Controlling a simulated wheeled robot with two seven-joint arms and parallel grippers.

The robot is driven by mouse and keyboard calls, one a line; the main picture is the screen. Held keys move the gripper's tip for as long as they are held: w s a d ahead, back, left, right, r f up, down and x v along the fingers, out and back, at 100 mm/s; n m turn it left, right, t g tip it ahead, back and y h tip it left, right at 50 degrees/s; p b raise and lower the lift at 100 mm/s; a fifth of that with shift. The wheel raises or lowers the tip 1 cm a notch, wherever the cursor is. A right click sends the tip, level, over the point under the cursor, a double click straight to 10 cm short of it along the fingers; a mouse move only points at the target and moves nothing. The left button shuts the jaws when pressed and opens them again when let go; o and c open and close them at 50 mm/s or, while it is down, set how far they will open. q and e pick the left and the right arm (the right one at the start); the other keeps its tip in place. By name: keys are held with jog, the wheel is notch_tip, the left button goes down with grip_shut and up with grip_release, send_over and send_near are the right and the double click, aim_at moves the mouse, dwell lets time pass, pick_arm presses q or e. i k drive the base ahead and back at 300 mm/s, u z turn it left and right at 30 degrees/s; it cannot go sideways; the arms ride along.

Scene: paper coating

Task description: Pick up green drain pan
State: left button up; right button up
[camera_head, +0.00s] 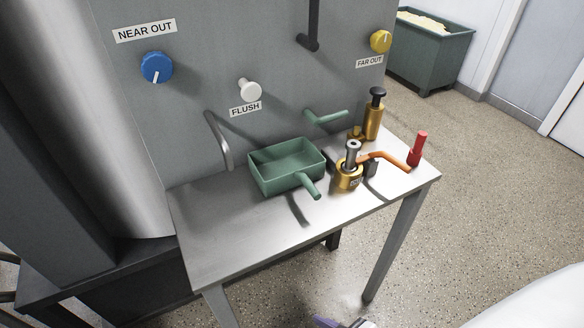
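The green drain pan (286,179) is a rectangular open tray in the middle of the metal table. It appears empty, and its round green handle (312,189) points to the front right over the table top. The handle casts a shadow on the table.
The metal table (240,235) has clear room at its front left. A brass valve (349,174) with an orange, red-handled crank (417,150) stands right of the pan. A brass pump (373,119) and green wall lever (325,117) are behind. A bent metal pipe (219,145) is at left.

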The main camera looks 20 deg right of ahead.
aim_at(276, 169)
jog(key=z, duration=3.55)
jog(key=k, duration=1.2)
jog(key=u, duration=2.15)
